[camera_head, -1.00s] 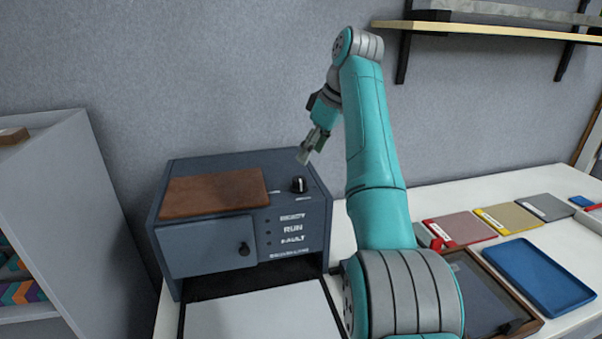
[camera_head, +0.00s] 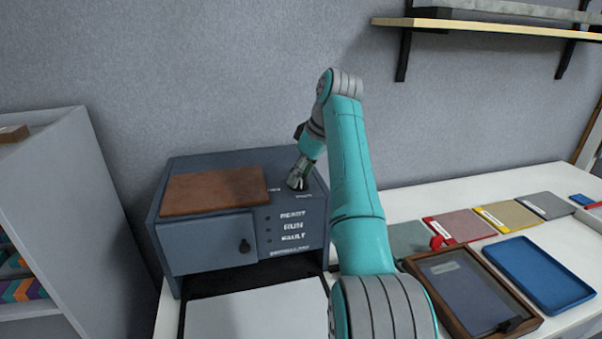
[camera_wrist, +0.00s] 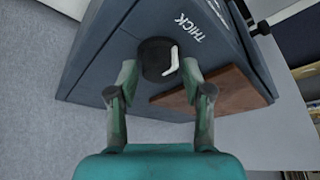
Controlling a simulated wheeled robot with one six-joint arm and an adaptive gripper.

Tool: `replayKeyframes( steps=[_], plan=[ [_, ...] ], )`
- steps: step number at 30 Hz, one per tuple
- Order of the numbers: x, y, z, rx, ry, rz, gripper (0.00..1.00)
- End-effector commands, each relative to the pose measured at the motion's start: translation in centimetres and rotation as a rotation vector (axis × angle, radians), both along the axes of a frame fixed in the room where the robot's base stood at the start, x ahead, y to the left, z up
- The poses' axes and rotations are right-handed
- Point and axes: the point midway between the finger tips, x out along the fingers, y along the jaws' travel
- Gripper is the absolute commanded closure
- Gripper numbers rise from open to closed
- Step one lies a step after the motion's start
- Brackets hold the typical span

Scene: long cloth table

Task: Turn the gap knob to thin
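The gap knob is a round black knob with a white pointer mark (camera_wrist: 153,61) on top of the dark blue-grey machine (camera_head: 297,250). In the wrist view the word THICK stands beside it, and one end of the white mark lies near that word. No THIN label can be read. My gripper (camera_wrist: 160,72) is open, with one fingertip on each side of the knob; small gaps seem to show between fingers and knob. In the head view my gripper (camera_head: 298,181) is down at the machine's top and mostly hides the knob.
A brown pad (camera_head: 212,192) lies on the machine's top, left of the knob. A framed tray (camera_head: 420,272), a blue tray (camera_head: 540,275) and several coloured panels lie on the table to the right. A shelf (camera_head: 490,28) hangs above.

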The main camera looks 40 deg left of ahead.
Motion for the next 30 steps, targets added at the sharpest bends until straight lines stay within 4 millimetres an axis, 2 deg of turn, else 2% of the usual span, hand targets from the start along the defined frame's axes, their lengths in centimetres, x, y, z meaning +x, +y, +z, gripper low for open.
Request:
replayKeyframes(
  steps=[1,4,5,17,30],
  plan=[
    [0.00,0.00,0.01,0.000,0.000,0.000,0.70],
    [0.00,-0.01,0.02,0.000,0.000,0.000,0.95],
    [0.00,-0.01,0.02,0.000,0.000,0.000,0.97],
    [-0.06,0.02,0.01,0.001,0.000,-0.067,0.97],
    [-0.27,0.09,0.00,0.001,-0.001,-0.421,0.97]
  ],
)
